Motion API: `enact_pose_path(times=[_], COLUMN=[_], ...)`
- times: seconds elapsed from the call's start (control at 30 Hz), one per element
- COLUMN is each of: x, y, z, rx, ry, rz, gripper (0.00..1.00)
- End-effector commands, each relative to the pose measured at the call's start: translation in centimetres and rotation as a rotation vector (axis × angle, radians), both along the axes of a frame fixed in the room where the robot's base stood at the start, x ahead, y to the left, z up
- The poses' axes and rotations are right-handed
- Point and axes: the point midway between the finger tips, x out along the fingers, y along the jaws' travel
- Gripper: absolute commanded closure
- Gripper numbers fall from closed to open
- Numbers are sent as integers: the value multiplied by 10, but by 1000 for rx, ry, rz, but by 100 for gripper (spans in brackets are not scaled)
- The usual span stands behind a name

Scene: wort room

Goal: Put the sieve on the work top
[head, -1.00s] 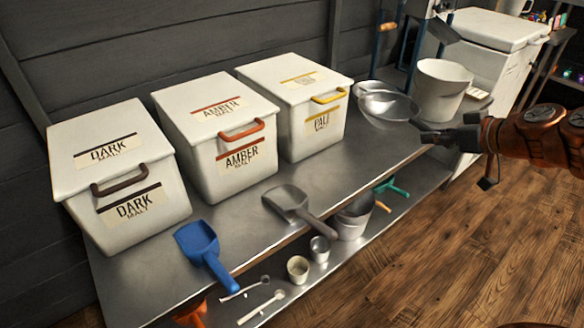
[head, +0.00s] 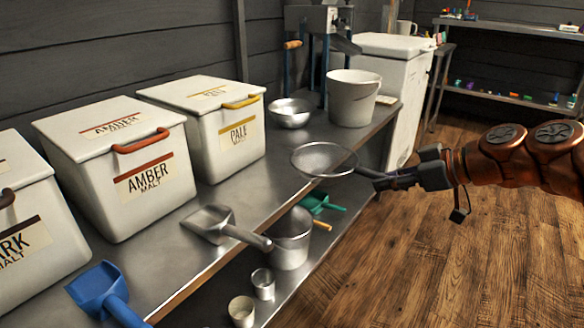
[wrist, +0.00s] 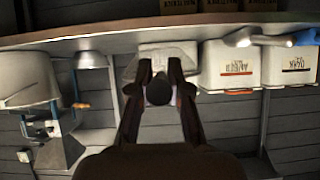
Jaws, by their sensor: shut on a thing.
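The sieve (head: 324,159) is a round wire-mesh bowl with a dark handle pointing right. My gripper (head: 385,181) is shut on its handle, to the right of the bowl. The sieve looks level and held in the air around the front edge of the steel work top (head: 160,252); its exact height is hard to tell. In the wrist view, my gripper (wrist: 160,85) shows its two fingers closed around the dark handle end; the sieve's bowl is hard to make out there.
The amber bin (head: 125,165), pale bin (head: 215,125), metal bowl (head: 290,112) and white bucket (head: 352,100) stand on the work top. A grey scoop (head: 210,224) and blue scoop (head: 100,292) lie near its front. A pot (head: 289,240) and green tool (head: 318,203) are on the lower shelf.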

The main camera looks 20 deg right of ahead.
Motion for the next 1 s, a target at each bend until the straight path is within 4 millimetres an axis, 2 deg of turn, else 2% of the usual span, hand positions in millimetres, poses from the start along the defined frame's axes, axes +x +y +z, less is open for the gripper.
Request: enact_pose_path(times=[0.17,0.4,0.8,1.0], x=[18,62,123,144], y=[-3,-11,-22,-28], z=[-2,-1,-8,-10], rx=[1,3,3,1], ry=[2,4,3,-1], rz=[0,0,2,-4], gripper=[100,100,100,100])
